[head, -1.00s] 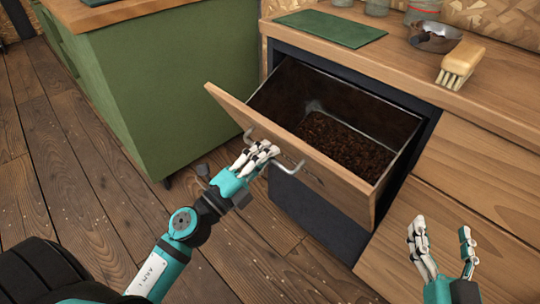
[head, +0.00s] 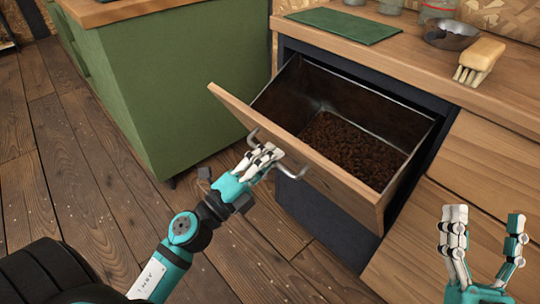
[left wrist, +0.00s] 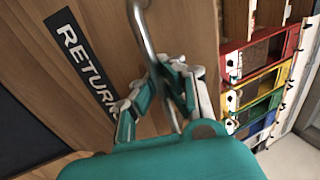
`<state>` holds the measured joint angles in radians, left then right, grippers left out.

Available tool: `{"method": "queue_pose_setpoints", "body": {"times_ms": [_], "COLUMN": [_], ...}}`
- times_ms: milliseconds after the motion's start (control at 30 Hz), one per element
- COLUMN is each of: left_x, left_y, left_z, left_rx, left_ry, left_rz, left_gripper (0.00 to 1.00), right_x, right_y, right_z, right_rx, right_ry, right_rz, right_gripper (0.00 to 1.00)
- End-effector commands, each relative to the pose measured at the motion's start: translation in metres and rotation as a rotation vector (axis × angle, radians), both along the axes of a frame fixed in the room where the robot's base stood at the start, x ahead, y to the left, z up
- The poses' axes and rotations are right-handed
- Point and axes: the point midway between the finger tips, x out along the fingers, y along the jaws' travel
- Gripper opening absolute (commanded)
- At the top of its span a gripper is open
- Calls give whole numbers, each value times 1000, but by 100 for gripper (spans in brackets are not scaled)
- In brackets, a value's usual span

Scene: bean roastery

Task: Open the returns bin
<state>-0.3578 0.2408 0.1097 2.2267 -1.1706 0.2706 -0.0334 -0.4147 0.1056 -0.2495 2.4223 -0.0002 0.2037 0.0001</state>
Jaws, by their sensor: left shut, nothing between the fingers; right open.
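The returns bin (head: 300,155) is a tilt-out bin with a wooden front, tipped outward from the dark cabinet frame. Its metal inside shows, with dark brown beans or grounds (head: 350,148) at the bottom. A metal bar handle (head: 291,172) runs across the front. My left gripper (head: 263,154) is at the handle with its fingers shut around the bar; the left wrist view shows the handle (left wrist: 146,35) passing by the fingers and a "RETURN" label (left wrist: 85,65) on the front. My right gripper (head: 485,225) is open and empty, at the lower right in front of the wooden drawers.
The counter (head: 400,58) above holds a green mat (head: 343,25), a dark bowl (head: 452,36), a brush (head: 480,60) and glass jars. A green cabinet (head: 180,90) stands to the left. The plank floor between is clear. Coloured racks (left wrist: 255,85) show in the left wrist view.

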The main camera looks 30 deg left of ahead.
Motion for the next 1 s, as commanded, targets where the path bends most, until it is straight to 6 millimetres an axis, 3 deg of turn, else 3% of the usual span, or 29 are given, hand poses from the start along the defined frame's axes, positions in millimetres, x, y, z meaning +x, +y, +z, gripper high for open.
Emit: {"method": "queue_pose_setpoints", "body": {"times_ms": [33, 300, 667, 1000], "left_x": [0, 0, -6, -65], "left_y": [1, 0, 3, 24], "left_z": [1, 1, -2, -24], "left_rx": [1, 1, -2, -2], "left_ry": [-1, -1, 2, 5], "left_rz": [3, 0, 1, 5], "left_gripper": [0, 34, 34, 34], "right_x": [0, 0, 0, 0], "right_y": [0, 0, 0, 0], "right_z": [0, 0, 0, 0], "right_rx": [0, 0, -1, -1], "right_ry": [0, 1, 2, 2], "right_rz": [0, 0, 0, 0], "right_gripper": [67, 67, 67, 67]}}
